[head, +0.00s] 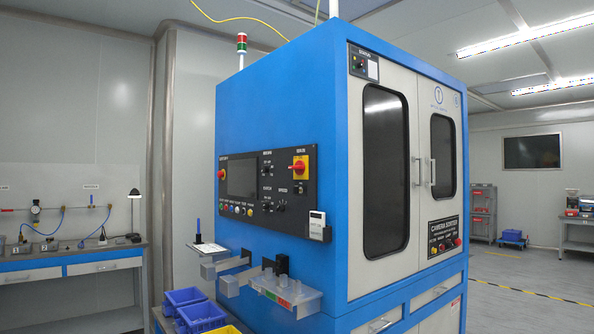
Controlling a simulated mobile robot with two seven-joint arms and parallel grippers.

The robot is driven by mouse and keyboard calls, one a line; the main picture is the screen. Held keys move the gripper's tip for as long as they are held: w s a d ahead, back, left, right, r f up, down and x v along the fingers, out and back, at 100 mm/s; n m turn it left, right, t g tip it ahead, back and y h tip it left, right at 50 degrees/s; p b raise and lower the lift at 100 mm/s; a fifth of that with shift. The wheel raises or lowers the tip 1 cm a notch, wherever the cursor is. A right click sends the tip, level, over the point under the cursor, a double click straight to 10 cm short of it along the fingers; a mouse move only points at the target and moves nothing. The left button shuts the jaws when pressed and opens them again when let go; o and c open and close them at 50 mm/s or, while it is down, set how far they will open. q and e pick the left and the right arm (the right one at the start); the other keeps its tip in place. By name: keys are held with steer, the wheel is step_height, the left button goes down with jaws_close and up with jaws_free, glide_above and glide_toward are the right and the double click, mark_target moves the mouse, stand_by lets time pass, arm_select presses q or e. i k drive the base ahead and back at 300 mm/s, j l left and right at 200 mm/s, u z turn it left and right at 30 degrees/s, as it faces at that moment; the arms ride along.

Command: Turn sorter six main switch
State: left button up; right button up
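The blue sorter cabinet (277,110) stands in the middle of the head view. On its left side is a dark control panel (248,159) with a screen. A red rotary switch (299,167) on a yellow plate sits at the panel's upper right; its label is too small to read and I cannot tell its position exactly. A smaller red button (222,174) is at the panel's left end. A small black knob (359,62) sits on a plate at the top of the front face. Neither of my grippers is in view.
Clear trays (298,301) and a small holder stick out below the panel. Blue bins (201,316) stand at lower left. A workbench (70,262) lines the left wall. Two white doors with dark windows (385,170) form the front. Floor at right is largely clear.

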mark_target(299, 168)
steer(key=i+j+u, duration=0.25)
steer(key=i+j, duration=0.95)
steer(key=i, duration=0.1)
